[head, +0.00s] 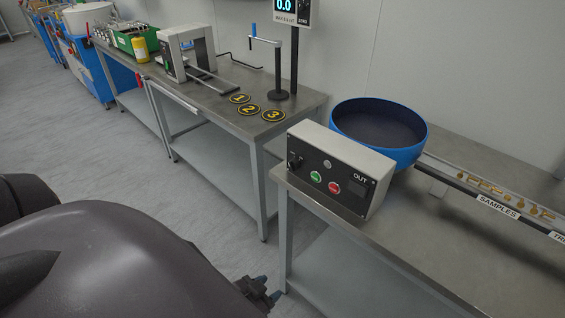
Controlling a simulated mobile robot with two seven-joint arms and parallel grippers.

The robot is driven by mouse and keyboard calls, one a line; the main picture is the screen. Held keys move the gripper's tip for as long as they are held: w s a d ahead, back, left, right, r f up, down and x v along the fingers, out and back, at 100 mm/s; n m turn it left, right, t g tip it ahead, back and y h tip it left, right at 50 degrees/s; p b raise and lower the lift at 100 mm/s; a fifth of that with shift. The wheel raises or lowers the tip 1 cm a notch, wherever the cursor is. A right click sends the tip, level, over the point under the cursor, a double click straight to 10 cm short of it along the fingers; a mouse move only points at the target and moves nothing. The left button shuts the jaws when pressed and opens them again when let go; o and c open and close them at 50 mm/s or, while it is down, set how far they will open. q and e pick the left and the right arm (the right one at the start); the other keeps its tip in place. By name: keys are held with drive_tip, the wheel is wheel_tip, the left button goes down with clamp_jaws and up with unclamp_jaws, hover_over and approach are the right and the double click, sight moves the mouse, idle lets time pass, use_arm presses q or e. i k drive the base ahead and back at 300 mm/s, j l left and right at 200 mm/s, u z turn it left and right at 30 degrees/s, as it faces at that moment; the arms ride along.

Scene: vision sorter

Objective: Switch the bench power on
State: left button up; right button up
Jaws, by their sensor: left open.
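A light grey control box (345,150) stands on the front left part of the near steel bench. Its black front panel carries a dark knob or switch (293,160) at the left, a green button (316,176), a red button (334,188) and a small grey round part (327,164). A dark window (357,187) sits under the word OUT. The knob's setting is too small to tell. My left gripper (267,288) is open, low at the bottom of the view, left of the bench and apart from the box. My right gripper is out of view.
A blue bowl (415,154) stands behind the box, with a rail of small brass parts labelled SAMPLES to its right. The near bench top (420,235) is clear in front. The far bench (225,115) holds numbered discs (249,109), a post and a grey frame.

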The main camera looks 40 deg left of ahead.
sight(294, 164)
drive_tip(key=j, duration=0.9)
drive_tip(key=k+j+z, duration=0.1)
drive_tip(key=j, duration=0.8)
